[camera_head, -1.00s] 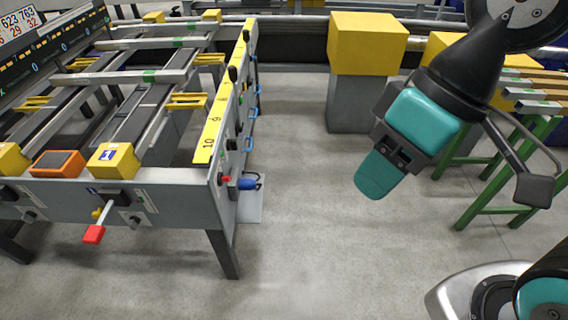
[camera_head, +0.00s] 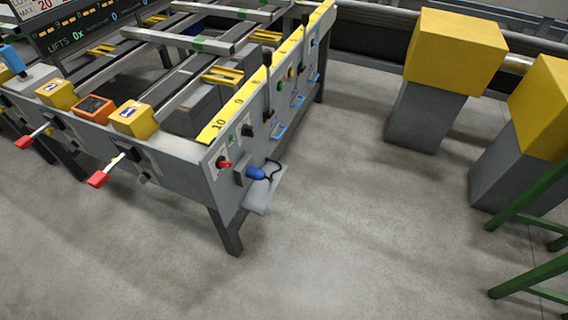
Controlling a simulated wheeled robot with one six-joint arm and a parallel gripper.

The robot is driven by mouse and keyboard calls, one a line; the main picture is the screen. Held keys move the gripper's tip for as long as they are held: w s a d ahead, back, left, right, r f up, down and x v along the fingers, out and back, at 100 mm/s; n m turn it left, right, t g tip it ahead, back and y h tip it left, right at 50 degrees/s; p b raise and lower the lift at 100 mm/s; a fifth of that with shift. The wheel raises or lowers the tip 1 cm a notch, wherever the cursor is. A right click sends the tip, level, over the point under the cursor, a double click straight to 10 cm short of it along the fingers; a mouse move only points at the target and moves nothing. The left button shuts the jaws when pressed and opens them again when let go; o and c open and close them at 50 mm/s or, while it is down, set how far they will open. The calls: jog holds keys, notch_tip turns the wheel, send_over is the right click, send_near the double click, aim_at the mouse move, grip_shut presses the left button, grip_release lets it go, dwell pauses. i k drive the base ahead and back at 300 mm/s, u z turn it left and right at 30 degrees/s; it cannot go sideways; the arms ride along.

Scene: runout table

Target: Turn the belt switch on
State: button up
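The runout table (camera_head: 185,150) stands at the left and centre. On its right side panel, near the front corner, is a red switch knob (camera_head: 224,163) on a light plate. A small green button (camera_head: 232,139) and a black knob (camera_head: 247,130) are beside it. I cannot tell from the picture which of these is the belt switch, or what position the red knob is in. My gripper is not in view.
A blue plug (camera_head: 256,173) with a black cable sticks out from the side panel above a small grey shelf (camera_head: 266,190). Red-tipped levers (camera_head: 98,179) project from the front. Yellow-topped grey blocks (camera_head: 455,50) and green legs (camera_head: 530,205) stand at the right. Floor between is clear.

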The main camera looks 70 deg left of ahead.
aim_at(221, 162)
jog(key=z, duration=0.05)
jog(key=i, duration=1.15)
jog(key=u, duration=2.85)
